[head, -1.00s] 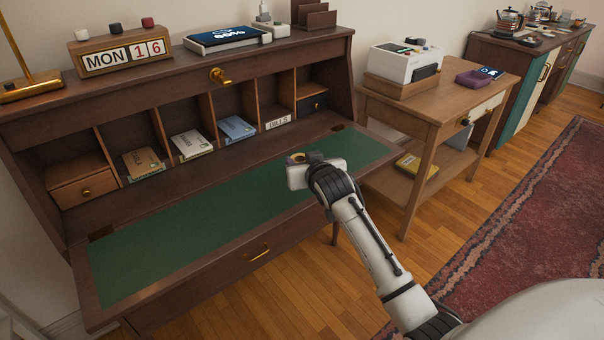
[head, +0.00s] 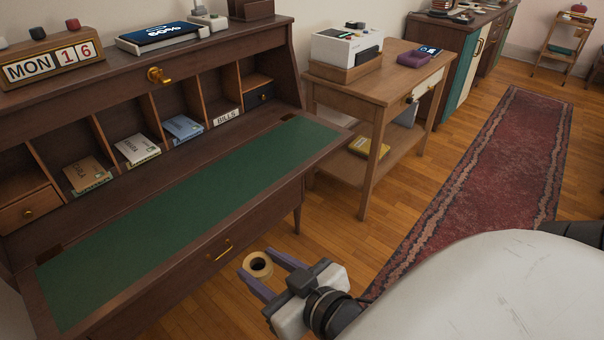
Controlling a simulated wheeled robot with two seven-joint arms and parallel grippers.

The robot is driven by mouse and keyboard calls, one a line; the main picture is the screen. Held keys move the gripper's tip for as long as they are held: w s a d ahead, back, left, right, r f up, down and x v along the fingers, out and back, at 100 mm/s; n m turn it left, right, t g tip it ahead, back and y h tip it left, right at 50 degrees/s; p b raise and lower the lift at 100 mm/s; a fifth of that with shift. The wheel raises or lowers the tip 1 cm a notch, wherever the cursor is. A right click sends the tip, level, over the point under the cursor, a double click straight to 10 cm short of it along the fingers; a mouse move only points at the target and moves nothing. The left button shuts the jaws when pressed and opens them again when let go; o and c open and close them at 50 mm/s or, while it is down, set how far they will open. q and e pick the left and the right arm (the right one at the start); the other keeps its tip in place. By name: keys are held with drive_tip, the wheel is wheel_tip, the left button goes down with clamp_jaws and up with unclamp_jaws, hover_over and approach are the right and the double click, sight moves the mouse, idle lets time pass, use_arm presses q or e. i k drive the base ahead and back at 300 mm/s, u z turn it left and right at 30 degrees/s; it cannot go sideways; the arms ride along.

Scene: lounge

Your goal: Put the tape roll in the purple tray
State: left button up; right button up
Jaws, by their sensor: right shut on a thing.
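The tape roll (head: 257,265) is a tan ring with a dark centre, low in the head view in front of the desk. My right gripper (head: 262,270) is shut on it, with its purple-grey fingers on either side, and holds it above the floor, clear of the desk. The purple tray (head: 412,60) sits on the wooden side table (head: 395,75), right of a white printer-like machine. It is well away from the gripper. Its inside is hard to see from here. My left gripper is not in view.
The desk (head: 170,225) with its green writing surface stands at left, with letters in its slots. The white machine (head: 345,45) takes the table's left part. A yellow item (head: 368,147) lies on the lower shelf. Open floor and a red rug (head: 490,150) lie to the right.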

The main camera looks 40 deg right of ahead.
sight(417, 59)
drive_tip(key=z, duration=0.55)
drive_tip(key=k, duration=0.65)
drive_tip(key=z, duration=1.35)
drive_tip(key=i, duration=1)
drive_tip(key=z, duration=0.95)
drive_tip(key=i, duration=1.95)
drive_tip(key=u, duration=1.3)
drive_tip(key=i, duration=0.9)
drive_tip(key=u, duration=1.1)
drive_tip(key=i, duration=0.65)
drive_tip(key=u, duration=0.05)
